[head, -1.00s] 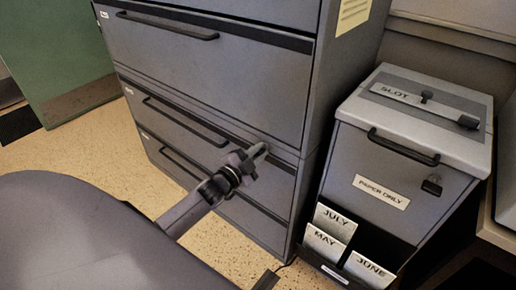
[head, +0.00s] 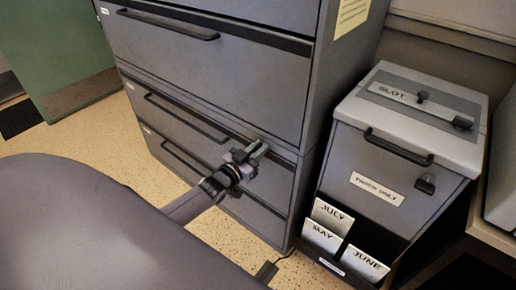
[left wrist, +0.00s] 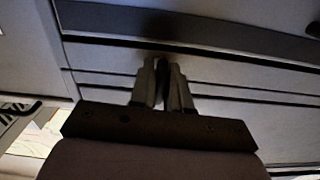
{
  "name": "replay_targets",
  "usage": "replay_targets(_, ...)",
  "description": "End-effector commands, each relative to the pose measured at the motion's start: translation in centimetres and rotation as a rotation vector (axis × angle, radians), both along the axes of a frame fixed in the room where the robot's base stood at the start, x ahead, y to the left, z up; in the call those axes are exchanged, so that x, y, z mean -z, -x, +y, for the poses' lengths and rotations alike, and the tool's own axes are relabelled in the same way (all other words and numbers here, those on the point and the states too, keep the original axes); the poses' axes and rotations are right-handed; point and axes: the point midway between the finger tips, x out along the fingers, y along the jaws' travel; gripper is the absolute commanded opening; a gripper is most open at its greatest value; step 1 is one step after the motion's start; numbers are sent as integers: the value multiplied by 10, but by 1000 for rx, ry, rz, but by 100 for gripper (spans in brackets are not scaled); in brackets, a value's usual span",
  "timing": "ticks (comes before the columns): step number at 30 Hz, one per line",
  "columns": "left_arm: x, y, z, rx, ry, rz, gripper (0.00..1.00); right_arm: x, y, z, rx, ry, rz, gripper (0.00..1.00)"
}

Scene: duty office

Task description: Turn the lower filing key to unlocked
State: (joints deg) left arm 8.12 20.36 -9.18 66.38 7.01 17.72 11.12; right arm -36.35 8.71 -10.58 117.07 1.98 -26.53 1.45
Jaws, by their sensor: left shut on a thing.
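The grey filing cabinet (head: 245,75) stands upright in the middle of the head view, its drawers closed. My left gripper (head: 258,149) is at the right part of the cabinet front, just below the seam under the large drawer. In the left wrist view the two fingers (left wrist: 163,64) are close together against the cabinet front (left wrist: 215,72). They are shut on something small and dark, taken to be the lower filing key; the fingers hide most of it. Whether it is turned cannot be told. My right gripper is not in view.
A grey paper box marked SLOT (head: 400,100) stands right of the cabinet, with month cards (head: 332,217) in front. Drawer handles (head: 168,25) stick out to the left. A green panel (head: 65,50) is at far left. Speckled floor (head: 75,130) is open there.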

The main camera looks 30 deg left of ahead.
Motion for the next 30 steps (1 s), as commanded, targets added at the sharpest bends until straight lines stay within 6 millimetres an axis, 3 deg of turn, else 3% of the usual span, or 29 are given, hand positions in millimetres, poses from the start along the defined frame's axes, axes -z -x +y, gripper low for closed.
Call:
replay_targets(21, 1, 1, 0, 0, 80, 9, 0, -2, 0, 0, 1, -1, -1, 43)
replay_targets(22, 1, 1, 0, 0, 80, 9, 20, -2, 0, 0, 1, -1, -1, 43)
replay_targets(24, 1, 1, 0, 0, 79, 9, 37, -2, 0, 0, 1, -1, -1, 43)
replay_targets(30, 1, 0, 0, 0, 77, 7, 37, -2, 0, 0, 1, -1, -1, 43)
